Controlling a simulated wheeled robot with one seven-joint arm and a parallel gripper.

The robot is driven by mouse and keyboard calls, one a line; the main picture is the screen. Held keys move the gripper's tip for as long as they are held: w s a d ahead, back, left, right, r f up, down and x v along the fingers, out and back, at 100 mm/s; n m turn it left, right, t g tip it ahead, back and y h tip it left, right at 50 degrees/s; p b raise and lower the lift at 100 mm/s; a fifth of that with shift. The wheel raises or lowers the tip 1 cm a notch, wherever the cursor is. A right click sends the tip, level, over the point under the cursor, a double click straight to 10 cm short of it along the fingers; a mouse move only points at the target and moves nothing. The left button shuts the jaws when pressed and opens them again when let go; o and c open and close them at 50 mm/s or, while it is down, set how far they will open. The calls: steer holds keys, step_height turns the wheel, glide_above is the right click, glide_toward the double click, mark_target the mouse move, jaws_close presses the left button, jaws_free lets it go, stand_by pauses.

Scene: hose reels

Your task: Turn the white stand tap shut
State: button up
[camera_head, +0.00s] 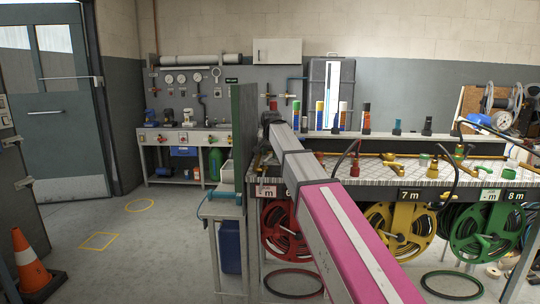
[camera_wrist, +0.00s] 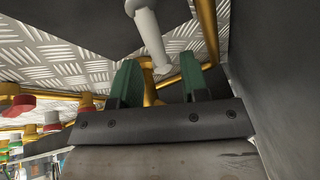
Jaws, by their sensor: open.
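In the wrist view, my gripper (camera_wrist: 158,76) has two green fingers set apart, with a gap between them. A white rod-like piece (camera_wrist: 152,35) with a rounded top end, which looks like the white stand tap's lever, comes down into the top of that gap. Its lower end is near brass pipework behind the fingers. I see no finger closed on it, and I cannot tell whether either finger touches it. In the head view, my pink and grey arm reaches to the bench's left end and hides the tap there.
The chequer-plate bench (camera_head: 480,178) carries brass pipes and coloured fittings. Red (camera_head: 275,235), yellow (camera_head: 378,216) and green (camera_head: 462,240) hose reels hang below. A green upright panel (camera_head: 243,135) stands close left of my arm's end. In the wrist view, a dark wall (camera_wrist: 290,80) is close right.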

steer(key=shift+w+f, duration=0.2)
steer(key=shift+f, duration=0.15)
jaws_close()
steer(key=shift+s+d+m, duration=0.1)
steer(key=shift+m, duration=0.2)
steer(key=m+h, duration=0.1)
steer(key=d+m, duration=0.1)
steer(key=m, duration=0.1)
steer(key=shift+s+d+h, duration=0.1)
steer(key=shift+s+h, duration=0.3)
steer(key=shift+s+d+m+g+h, duration=0.15)
steer(key=shift+s+d+m+h, duration=0.15)
steer(key=shift+m, duration=0.6)
steer(key=shift+s+d+m+g+h, duration=0.2)
steer(key=shift+s+m+h, duration=0.1)
steer(key=shift+m, duration=0.6)
